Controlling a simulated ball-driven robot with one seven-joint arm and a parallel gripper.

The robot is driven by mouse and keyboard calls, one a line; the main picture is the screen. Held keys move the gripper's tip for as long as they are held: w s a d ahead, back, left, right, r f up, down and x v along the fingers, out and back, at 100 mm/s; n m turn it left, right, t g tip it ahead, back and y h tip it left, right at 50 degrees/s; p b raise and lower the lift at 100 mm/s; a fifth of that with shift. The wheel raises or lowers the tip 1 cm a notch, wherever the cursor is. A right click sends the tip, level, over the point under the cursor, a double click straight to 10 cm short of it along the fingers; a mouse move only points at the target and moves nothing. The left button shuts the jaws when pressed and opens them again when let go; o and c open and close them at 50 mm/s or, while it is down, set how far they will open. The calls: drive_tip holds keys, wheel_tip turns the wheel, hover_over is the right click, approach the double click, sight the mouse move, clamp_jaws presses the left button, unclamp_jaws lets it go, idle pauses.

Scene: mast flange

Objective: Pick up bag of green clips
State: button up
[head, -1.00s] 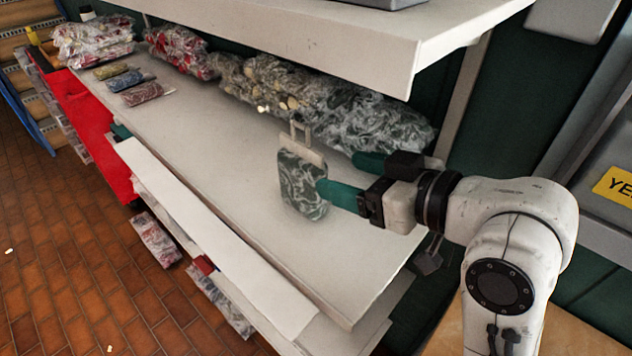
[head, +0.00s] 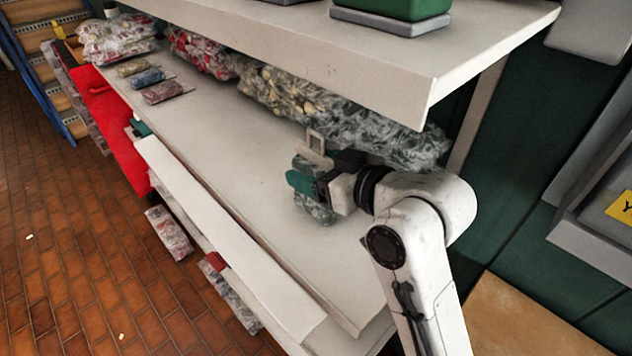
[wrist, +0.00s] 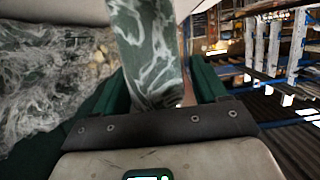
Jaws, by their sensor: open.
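The bag of green clips (head: 313,209) stands upright on the middle shelf, with a green and white swirled body and a pale header with a handle loop on top. In the head view my gripper and wrist cover its middle. My gripper (head: 314,172) is around the bag, one green finger on the near side and the other hidden behind. In the wrist view the bag (wrist: 150,50) rises between the two fingers of my open gripper (wrist: 160,85). I cannot tell whether either finger touches it.
Behind the bag lies a long row of clear bags with green contents (head: 385,135). The upper shelf (head: 350,62) overhangs just above, carrying a green bin (head: 395,8). Small flat packs (head: 163,92) lie farther left. The middle shelf (head: 225,150) is clear between.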

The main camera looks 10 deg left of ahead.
drive_tip(key=shift+a, duration=0.1)
drive_tip(key=c, duration=1.1)
